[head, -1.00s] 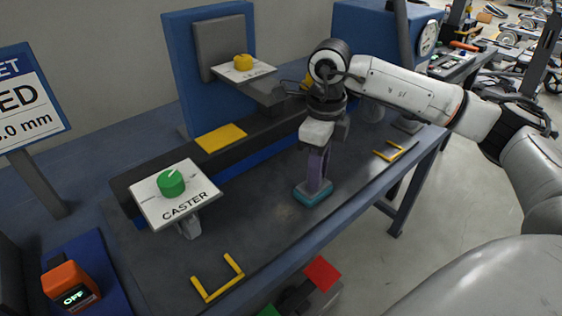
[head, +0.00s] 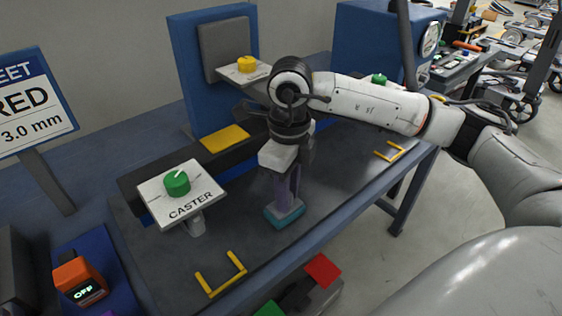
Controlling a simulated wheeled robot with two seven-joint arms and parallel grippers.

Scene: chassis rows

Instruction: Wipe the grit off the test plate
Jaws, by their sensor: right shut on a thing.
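The test plate (head: 250,245) is a dark, flat, long surface on the bench. I cannot make out grit on it at this size. My right gripper (head: 285,172) points down and is shut on the purple handle of a wiping tool (head: 285,213). The tool has a teal pad at its foot, which appears to rest on the plate, right of the caster sign. My left gripper is not in view.
A caster sign with a green knob (head: 177,183) stands at the plate's left. Yellow corner brackets (head: 221,275) mark the front left, others (head: 389,151) the right. A blue upright with a grey pad (head: 224,47) stands behind. An orange box reading OFF (head: 80,281) sits front left.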

